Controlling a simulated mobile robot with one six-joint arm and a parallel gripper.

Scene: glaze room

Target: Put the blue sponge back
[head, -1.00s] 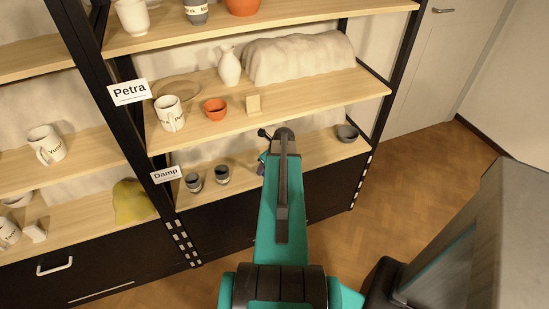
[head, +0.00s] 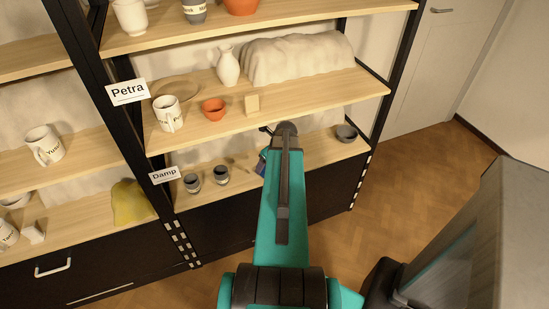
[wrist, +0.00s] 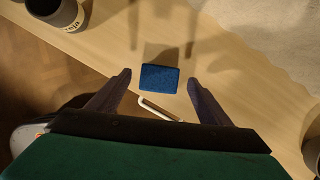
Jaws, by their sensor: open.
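The blue sponge (wrist: 159,79) lies flat near the front edge of a wooden shelf in the wrist view. My gripper (wrist: 159,76) is open, with one finger on each side of the sponge and visible gaps on both sides. It holds nothing. In the head view my arm covers most of this spot on the lower shelf marked Damp. A small blue patch, probably the sponge (head: 261,166), shows just left of the arm there.
Two dark cups (head: 221,175) stand on the lower shelf (head: 320,149) left of my arm, and a dark bowl (head: 346,133) to its right. The shelf above holds a mug (head: 167,114), an orange bowl (head: 213,109) and a vase (head: 228,66). A white handle (wrist: 160,108) shows below the shelf edge.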

